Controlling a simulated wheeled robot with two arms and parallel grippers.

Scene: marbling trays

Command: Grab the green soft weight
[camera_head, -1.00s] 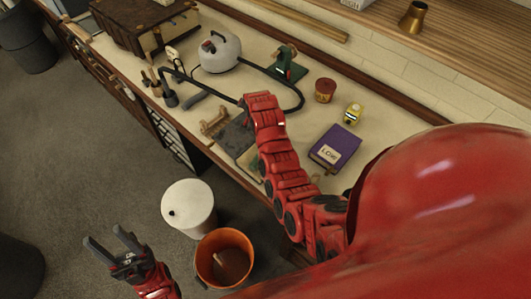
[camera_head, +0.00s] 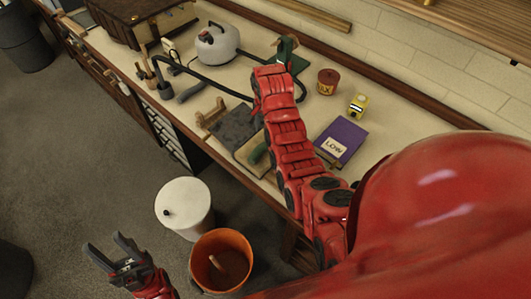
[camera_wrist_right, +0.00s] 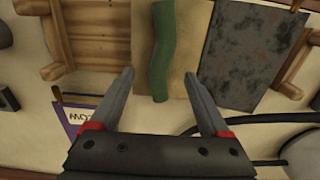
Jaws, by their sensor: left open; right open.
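The green soft weight (camera_wrist_right: 162,50) is a limp dark-green tube lying on a tan board (camera_wrist_right: 184,70) in the right wrist view. In the head view only a bit of the weight (camera_head: 258,154) shows beside my red right arm, which hides the rest. My right gripper (camera_wrist_right: 159,76) is open and empty. In its view the weight's near end appears between the two fingers; I cannot tell the height gap. The right gripper is hidden in the head view. My left gripper (camera_head: 104,242) is open and empty, low over the floor at the left, away from the bench.
A dark mottled slab (camera_head: 236,128) lies next to the board. A purple "LOW" box (camera_head: 340,140), a yellow bottle (camera_head: 358,104) and a red-brown pot (camera_head: 327,82) stand to the right. A white bucket (camera_head: 184,205) and an orange bucket (camera_head: 222,242) stand below the bench.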

